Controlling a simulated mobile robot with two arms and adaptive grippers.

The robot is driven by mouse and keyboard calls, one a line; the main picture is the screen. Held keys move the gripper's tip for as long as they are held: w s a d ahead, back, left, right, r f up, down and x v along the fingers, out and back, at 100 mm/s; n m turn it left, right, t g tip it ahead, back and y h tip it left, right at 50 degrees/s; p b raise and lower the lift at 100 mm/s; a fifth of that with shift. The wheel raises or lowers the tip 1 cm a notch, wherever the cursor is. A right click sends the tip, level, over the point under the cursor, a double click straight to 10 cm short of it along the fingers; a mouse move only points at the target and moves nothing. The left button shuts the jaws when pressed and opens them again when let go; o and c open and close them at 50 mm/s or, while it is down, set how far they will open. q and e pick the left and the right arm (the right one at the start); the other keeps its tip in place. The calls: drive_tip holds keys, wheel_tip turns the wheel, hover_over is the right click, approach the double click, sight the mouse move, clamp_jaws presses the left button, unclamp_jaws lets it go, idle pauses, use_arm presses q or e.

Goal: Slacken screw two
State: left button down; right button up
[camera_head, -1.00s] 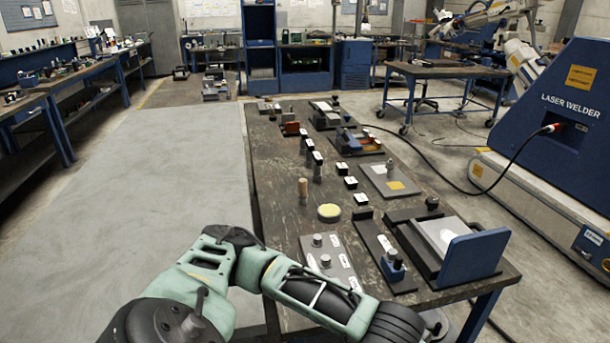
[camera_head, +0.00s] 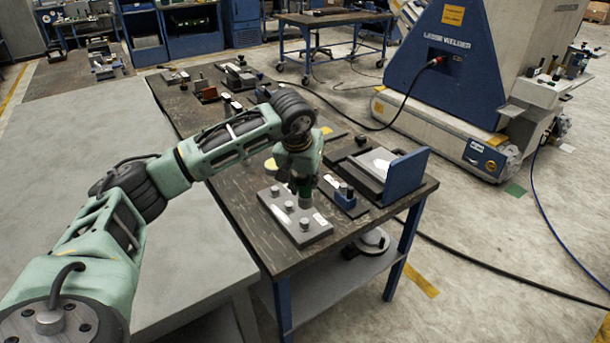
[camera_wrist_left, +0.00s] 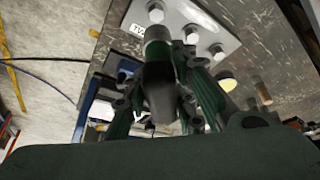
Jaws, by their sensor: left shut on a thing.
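A grey plate (camera_head: 322,233) with several round-headed screws and white labels lies near the table's front edge. Three screws show in the head view, a near one (camera_head: 304,224), a middle one (camera_head: 289,205) and a far-left one (camera_head: 275,190). Which is screw two I cannot read. My left gripper (camera_head: 302,180) points down over the plate's far right part. It is shut on a dark cylindrical tool (camera_wrist_left: 158,80) with a green band and grey end. In the left wrist view the tool's end is close to one screw (camera_wrist_left: 155,12); contact is unclear. My right gripper is out of view.
A yellow round pad (camera_head: 270,165) sits behind the plate. To the right stand a black strip with a blue block (camera_head: 345,197) and a fixture with an upright blue panel (camera_head: 405,178). The grey surface (camera_head: 195,245) left of the table is bare.

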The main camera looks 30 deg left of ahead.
sight(305, 198)
use_arm(q)
drive_tip(key=shift+r, duration=0.1)
drive_tip(key=shift+s+f+b, duration=0.1)
drive_tip(key=shift+f+b, duration=0.8)
drive_tip(key=shift+f, duration=0.5)
drive_tip(key=shift+f+b, duration=0.7)
drive_tip(key=shift+f, duration=0.4)
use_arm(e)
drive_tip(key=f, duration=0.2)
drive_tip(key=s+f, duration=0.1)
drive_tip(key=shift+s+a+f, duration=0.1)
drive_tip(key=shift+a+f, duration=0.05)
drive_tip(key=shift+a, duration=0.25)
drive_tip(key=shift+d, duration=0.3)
use_arm(q)
drive_tip(key=shift+f+b, duration=0.45)
drive_tip(key=shift+f, duration=0.25)
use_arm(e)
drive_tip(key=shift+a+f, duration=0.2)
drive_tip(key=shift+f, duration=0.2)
use_arm(q)
drive_tip(key=shift+f+b, duration=0.6)
drive_tip(key=shift+f, duration=0.35)
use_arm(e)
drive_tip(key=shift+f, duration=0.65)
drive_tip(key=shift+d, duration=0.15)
